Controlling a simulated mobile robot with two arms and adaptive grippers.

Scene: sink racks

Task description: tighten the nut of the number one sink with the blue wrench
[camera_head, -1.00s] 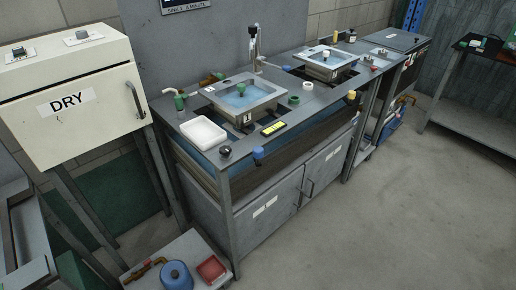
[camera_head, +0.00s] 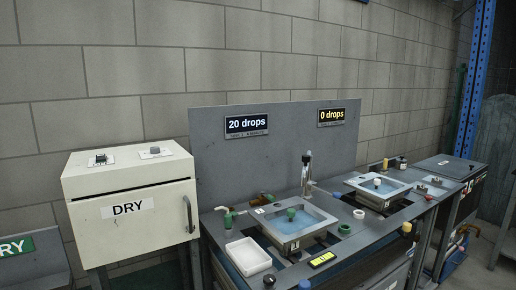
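The number one sink (camera_head: 318,240) is a square grey basin with blue water and a "1" label on its front side. I cannot identify a blue wrench in this view. Neither of my grippers is in view.
A second sink (camera_head: 365,193) stands to the right, under a "0 drops" sign (camera_head: 331,116). A white tray (camera_head: 247,258), a yellow display (camera_head: 322,259) and a tall tap (camera_head: 306,175) are on the bench. A white "DRY" cabinet (camera_head: 130,222) stands left.

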